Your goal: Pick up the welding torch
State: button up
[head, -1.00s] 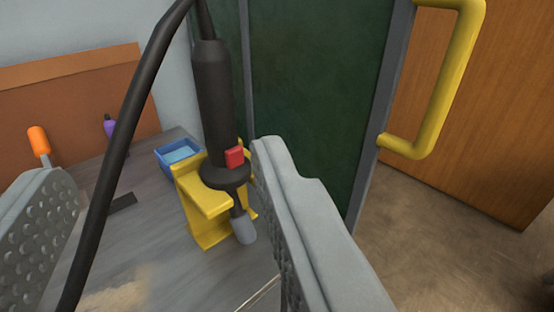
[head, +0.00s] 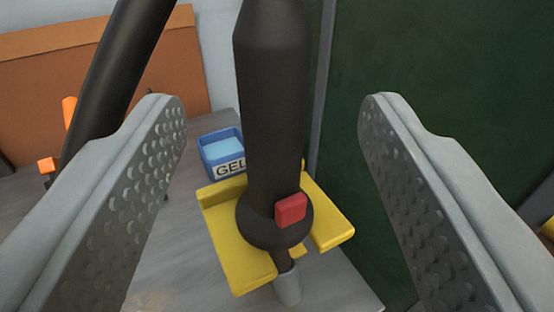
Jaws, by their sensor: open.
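The welding torch (head: 272,110) stands upright in the middle of the head view. It has a thick black handle, a red trigger button, a round black collar and a grey nozzle pointing down. Its collar rests at a yellow holder (head: 234,245) on the grey table. My gripper (head: 273,108) is open, with one grey dimpled finger on each side of the torch handle. A clear gap shows between the handle and each finger. The top of the handle is cut off by the frame edge.
A thick black cable (head: 118,75) passes behind the left finger. A blue box (head: 222,152) marked "GEL" sits behind the holder on the grey table (head: 190,262). A dark green panel (head: 440,80) stands close on the right. An orange-handled tool (head: 68,112) is at the left.

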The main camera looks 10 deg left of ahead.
aim_at(272, 89)
jog(key=shift+w+a+f, duration=0.1)
jog(key=shift+w+a, duration=0.05)
jog(key=shift+w, duration=0.95)
jog(key=shift+w+a+r, duration=0.1)
jog(key=shift+w+a, duration=0.1)
jog(key=shift+w, duration=0.85)
jog(key=shift+w+a+f, duration=0.1)
jog(key=shift+w+a, duration=0.05)
jog(key=shift+w, duration=0.95)
jog(key=shift+c, duration=0.4)
jog(key=c, duration=0.9)
